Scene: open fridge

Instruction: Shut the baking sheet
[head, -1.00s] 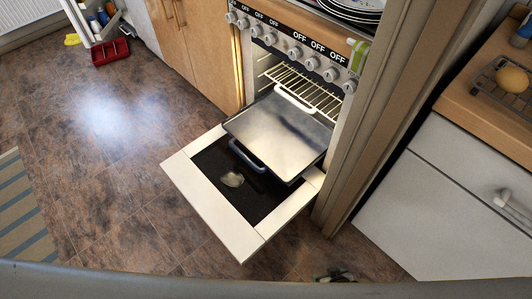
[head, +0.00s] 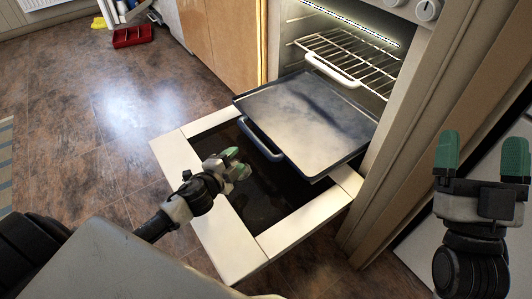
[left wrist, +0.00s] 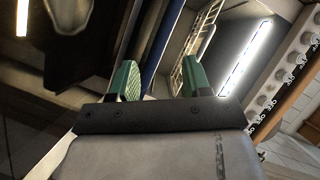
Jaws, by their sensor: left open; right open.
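My right gripper (head: 482,158) is open and empty at the right, in front of the cabinet side.
A wire rack (head: 350,60) is in the oven behind the sheet. Oven knobs (head: 427,10) are at the top. A red tray (head: 132,36) lies on the floor at the far left. The brown floor (head: 90,130) left of the door is clear.

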